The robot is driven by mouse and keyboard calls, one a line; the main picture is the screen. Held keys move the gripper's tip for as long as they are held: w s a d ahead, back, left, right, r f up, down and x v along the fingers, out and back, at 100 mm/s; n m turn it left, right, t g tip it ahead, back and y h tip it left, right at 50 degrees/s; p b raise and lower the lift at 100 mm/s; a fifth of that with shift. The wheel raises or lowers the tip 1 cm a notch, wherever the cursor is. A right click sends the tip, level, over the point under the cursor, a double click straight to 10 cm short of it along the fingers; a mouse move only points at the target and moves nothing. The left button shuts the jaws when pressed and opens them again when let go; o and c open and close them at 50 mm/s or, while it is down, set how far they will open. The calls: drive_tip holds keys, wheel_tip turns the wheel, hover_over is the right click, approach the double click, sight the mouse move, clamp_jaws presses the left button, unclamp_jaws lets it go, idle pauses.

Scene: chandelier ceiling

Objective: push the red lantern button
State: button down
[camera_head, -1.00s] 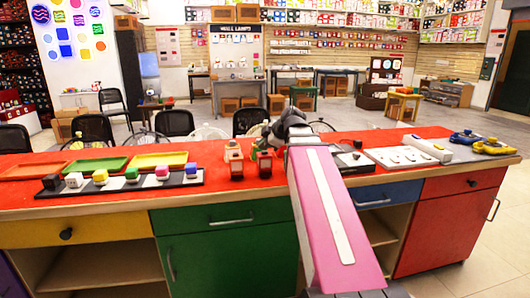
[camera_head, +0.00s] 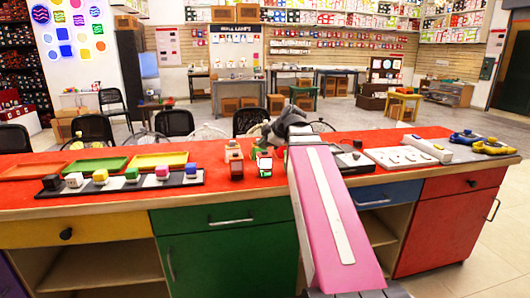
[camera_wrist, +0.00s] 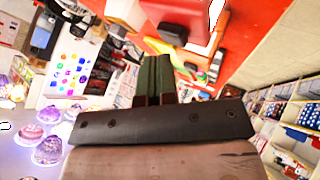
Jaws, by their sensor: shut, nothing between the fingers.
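The right lantern (camera_head: 264,166) glows bright white with red and green parts. The left lantern (camera_head: 234,160) is brown-orange and unlit. I cannot make out a separate button on either. My gripper (camera_head: 268,132) is shut and empty, just above and behind the glowing lantern; a gap or touch cannot be told. In the wrist view my shut dark fingers (camera_wrist: 154,65) point up the picture, and a red block-like thing (camera_wrist: 180,18) lies close beyond them.
A dark strip with colored cubes (camera_head: 120,185) and several trays (camera_head: 158,160) lie to the left. A white panel (camera_head: 400,158) and yellow and blue items (camera_head: 468,137) lie to the right. Chairs stand behind the counter.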

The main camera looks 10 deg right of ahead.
sight(264, 152)
drive_tip(key=shift+r, duration=0.25)
wheel_tip(264, 152, up, 6)
idle(0.9)
